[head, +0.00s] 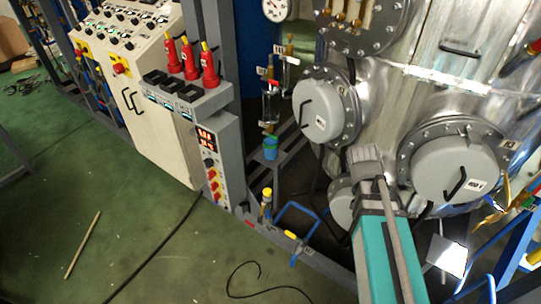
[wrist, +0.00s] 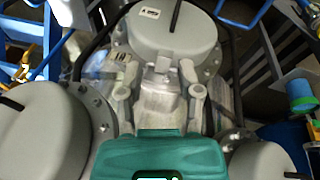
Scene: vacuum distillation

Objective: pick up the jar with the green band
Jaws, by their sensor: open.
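The jar with the green band (head: 270,148) looks blue and green and stands on a small grey stand (head: 272,162) left of the big steel vessel. The jar also shows near the right edge of the wrist view (wrist: 301,96). My gripper (head: 366,153) is in front of the vessel, to the right of the jar and clearly apart from it. In the wrist view my gripper (wrist: 160,82) has its fingers apart, with nothing between them.
The steel vessel has round grey covers (head: 455,168) close around my gripper. A glass tube with fittings (head: 270,105) hangs above the jar. A grey post and a control box (head: 212,165) stand left of it. Blue tubing (head: 298,222) lies below.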

